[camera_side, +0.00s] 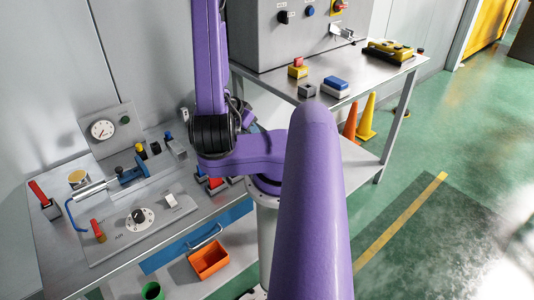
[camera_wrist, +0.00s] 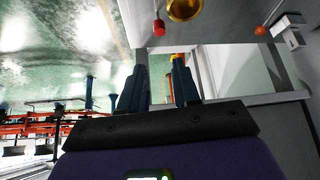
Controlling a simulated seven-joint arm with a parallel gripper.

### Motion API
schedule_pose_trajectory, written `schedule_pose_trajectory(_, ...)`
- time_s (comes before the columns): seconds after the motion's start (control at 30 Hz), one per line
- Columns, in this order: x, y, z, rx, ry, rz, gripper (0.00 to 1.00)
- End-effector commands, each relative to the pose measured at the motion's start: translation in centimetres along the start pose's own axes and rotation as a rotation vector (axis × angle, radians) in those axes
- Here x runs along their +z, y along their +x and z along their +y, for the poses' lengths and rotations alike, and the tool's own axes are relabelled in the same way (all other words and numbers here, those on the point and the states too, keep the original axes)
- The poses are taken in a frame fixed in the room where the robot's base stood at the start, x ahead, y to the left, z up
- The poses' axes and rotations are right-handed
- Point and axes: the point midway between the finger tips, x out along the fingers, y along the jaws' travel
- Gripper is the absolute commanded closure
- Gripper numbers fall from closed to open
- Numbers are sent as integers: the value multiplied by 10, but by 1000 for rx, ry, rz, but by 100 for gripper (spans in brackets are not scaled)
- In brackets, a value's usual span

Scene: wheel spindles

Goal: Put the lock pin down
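My gripper (camera_wrist: 160,64) shows in the wrist view with its two dark fingers apart and a clear gap between them. I see nothing held in the gap. In the side view, the gripper cannot be seen; a large purple link of my arm fills the front middle. I cannot pick out the lock pin for certain in either view. A small red-tipped piece (camera_wrist: 158,27) stands beyond the fingers in the wrist view, near a brass-coloured round part (camera_wrist: 185,8); I cannot tell whether it is the pin.
A metal bench (camera_side: 60,262) at left carries a gauge panel (camera_side: 106,128), a dial plate (camera_side: 140,218) and a red-handled part (camera_side: 98,231). An orange bin (camera_side: 208,259) sits below.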

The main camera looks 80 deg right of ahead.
Motion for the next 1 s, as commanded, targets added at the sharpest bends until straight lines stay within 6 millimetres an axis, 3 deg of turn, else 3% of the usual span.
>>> schedule_pose_trajectory(1.0,1,112,-1,-3,0,-3,68)
